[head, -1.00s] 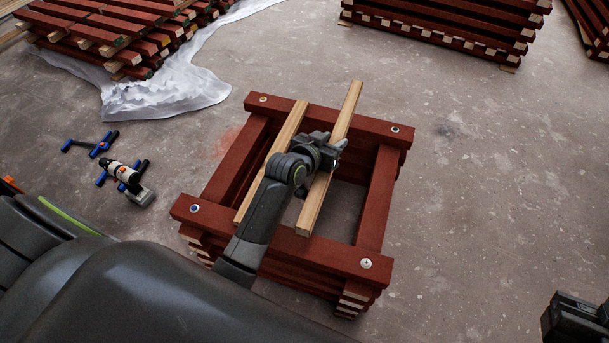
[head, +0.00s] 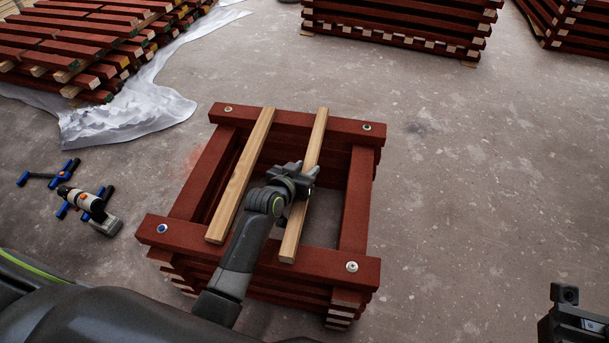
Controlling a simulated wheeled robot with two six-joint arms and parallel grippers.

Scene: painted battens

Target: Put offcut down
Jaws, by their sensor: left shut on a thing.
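Two pale bare-wood offcuts lie side by side across a stack of red battens (head: 352,205) built as an open square frame. The left offcut (head: 238,180) spans from the far rail to the near rail. My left gripper (head: 308,174) is shut on the right offcut (head: 296,218) near its middle. This offcut's ends overlap the far and near top rails, and it looks level with them; whether it fully touches is hard to tell. The gripper covers part of it. My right gripper (head: 577,318) is partly in view at the lower right corner, its jaws unclear.
A cordless tool (head: 85,205) and a blue-handled tool (head: 48,175) lie on the floor at left. White sheeting (head: 130,115) lies under a red batten pile (head: 80,45). More red stacks (head: 400,30) stand behind. The concrete floor at right is clear.

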